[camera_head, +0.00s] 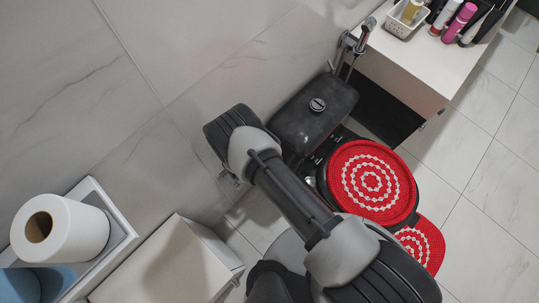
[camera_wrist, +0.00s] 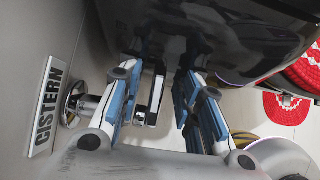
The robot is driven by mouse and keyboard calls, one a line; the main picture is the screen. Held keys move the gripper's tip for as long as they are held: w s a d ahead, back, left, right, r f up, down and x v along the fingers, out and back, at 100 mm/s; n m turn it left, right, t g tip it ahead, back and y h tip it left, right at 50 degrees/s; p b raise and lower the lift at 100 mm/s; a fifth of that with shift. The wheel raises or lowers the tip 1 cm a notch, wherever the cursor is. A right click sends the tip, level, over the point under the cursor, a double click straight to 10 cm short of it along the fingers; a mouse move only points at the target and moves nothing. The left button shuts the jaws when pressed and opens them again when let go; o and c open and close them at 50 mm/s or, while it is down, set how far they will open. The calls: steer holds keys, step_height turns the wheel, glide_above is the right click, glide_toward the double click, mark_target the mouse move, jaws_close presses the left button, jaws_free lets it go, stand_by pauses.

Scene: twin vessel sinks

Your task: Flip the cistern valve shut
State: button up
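The cistern valve (camera_wrist: 150,92) shows in the wrist view as a chrome and dark fitting with a flat lever, on a round metal wall flange (camera_wrist: 73,102). A "CISTERN" label (camera_wrist: 47,108) is on the wall left of it. My gripper (camera_wrist: 160,78) is open, with its two blue-padded fingers on either side of the lever. The lever lies nearer the left finger; I cannot tell whether they touch. In the head view my own arm hides most of the gripper and the valve. The black cistern (camera_head: 318,110) stands against the wall.
The black cistern's glossy underside (camera_wrist: 215,35) hangs close above the fingers in the wrist view. The toilet's red lid cover (camera_head: 345,165) and red mat (camera_head: 425,245) are to the right. A paper roll (camera_head: 75,232) and a white cabinet (camera_head: 165,265) stand left.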

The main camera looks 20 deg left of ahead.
steer(key=v, duration=1.2)
steer(key=shift+r, duration=0.15)
